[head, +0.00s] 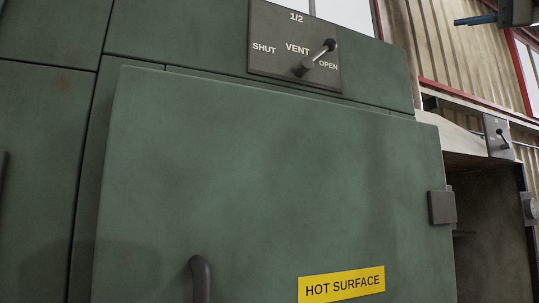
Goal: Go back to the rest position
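My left gripper is not in view.
The door has a dark handle (201,278) at the bottom, a yellow HOT SURFACE label (342,284) and a dark hinge block (441,207). Above is a vent plate (270,50) whose lever (316,58) leans toward OPEN. A second unit (490,215) stands at right.

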